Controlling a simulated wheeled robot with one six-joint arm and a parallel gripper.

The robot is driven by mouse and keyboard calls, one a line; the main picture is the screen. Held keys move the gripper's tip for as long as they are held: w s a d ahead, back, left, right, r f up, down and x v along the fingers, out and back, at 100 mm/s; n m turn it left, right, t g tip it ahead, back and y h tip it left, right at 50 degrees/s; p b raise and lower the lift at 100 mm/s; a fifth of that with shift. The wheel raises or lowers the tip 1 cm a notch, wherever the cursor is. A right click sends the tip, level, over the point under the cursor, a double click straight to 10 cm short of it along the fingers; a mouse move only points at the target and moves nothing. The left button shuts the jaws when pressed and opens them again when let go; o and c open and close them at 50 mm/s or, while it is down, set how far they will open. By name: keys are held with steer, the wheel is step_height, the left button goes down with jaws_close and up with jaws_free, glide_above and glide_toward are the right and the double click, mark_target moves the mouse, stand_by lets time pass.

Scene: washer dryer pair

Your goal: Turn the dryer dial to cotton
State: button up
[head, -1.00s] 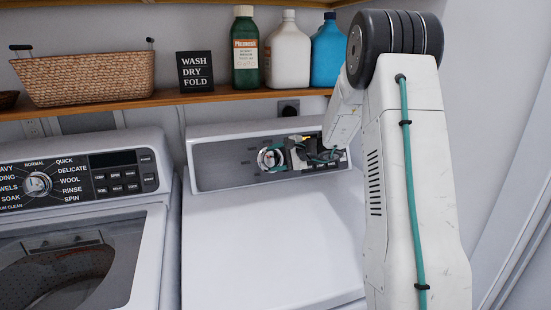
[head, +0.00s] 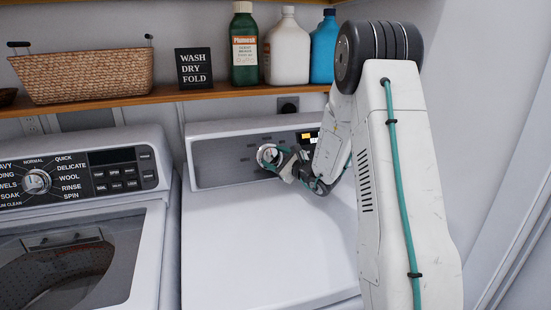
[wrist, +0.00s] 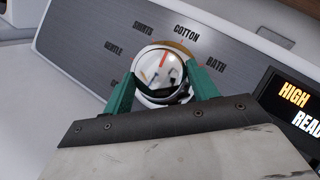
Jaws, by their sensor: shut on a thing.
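The dryer dial (wrist: 164,84) is a shiny round knob with a red pointer mark, set in the dryer's grey panel. In the wrist view the mark points up between the SHIRTS label (wrist: 143,29) and the COTTON label (wrist: 187,32), a little nearer to COTTON. My gripper (wrist: 160,76) is shut on the dial, with one green finger on each side. In the head view my gripper (head: 279,163) is at the dial (head: 267,154), and the wrist hides part of the panel to its right.
The dryer (head: 265,240) has a clear white top. A washer (head: 85,215) with its own dial stands to the left. Above, a wooden shelf (head: 150,99) holds a basket (head: 82,77), a sign and several bottles. A lit display (wrist: 300,108) sits right of the dial.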

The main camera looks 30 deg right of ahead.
steer(key=shift+a+m+h, duration=0.1)
steer(key=shift+m+h, duration=0.2)
steer(key=shift+m, duration=0.4)
steer(key=shift+t, duration=0.3)
steer(key=o, duration=1)
steer(key=shift+c, duration=0.2)
steer(key=s, duration=0.5)
steer(key=s+d, duration=0.1)
steer(key=s, duration=0.1)
steer(key=shift+s+f, duration=0.25)
steer(key=shift+s, duration=0.1)
